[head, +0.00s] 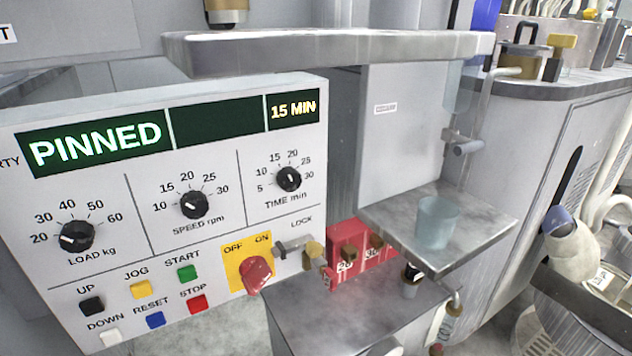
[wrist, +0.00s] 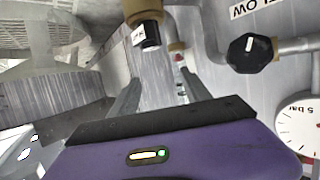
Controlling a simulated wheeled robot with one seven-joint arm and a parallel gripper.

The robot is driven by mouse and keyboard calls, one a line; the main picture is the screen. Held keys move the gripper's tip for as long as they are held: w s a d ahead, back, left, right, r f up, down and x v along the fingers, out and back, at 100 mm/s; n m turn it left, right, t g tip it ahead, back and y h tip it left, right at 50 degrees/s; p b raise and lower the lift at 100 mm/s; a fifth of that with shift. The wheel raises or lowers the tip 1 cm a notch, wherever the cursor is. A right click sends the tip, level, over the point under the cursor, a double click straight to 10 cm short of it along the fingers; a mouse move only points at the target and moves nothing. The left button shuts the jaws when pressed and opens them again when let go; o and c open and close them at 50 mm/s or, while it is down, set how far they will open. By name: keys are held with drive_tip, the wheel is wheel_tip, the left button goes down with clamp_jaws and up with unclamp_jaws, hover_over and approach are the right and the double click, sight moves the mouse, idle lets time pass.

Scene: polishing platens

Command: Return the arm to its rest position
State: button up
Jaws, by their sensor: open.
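My gripper (wrist: 160,86) shows in the wrist view, with its purple body across the bottom and two grey fingers reaching up, spread apart. Nothing shows held between the fingers. Beyond them are a pale panel and piping, with a black valve knob (wrist: 254,52) to the right and a brass fitting with a black tagged end (wrist: 148,32) above. I cannot make out my gripper in the head view. The rest position itself is not marked in either view.
The control panel (head: 140,235) reads PINNED and 15 MIN. A grey slab (head: 330,50) juts out above. A glass beaker (head: 437,222) stands on a metal shelf (head: 490,228). Red tagged blocks (head: 345,237) sit beside a metal box (head: 345,305). A gauge (wrist: 300,125) is at the wrist view's right.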

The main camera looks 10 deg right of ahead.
drive_tip(key=s+a+r+n+t+y, duration=0.1)
drive_tip(key=s+a+r+n+y, duration=0.1)
drive_tip(key=s+a+r, duration=0.7)
drive_tip(key=s+a+r+n+y, duration=0.1)
drive_tip(key=s+a+r+y, duration=0.1)
drive_tip(key=s+a+r, duration=0.65)
drive_tip(key=s+a+r+n+t+y, duration=0.15)
drive_tip(key=s+a+r, duration=0.25)
drive_tip(key=s+r, duration=0.55)
wheel_tip(320, 180, up, 31)
drive_tip(key=s+p, duration=0.2)
drive_tip(key=p, duration=3.2)
drive_tip(key=shift+d, duration=0.25)
drive_tip(key=shift+s+g+y, duration=0.1)
drive_tip(key=shift+g+y, duration=0.15)
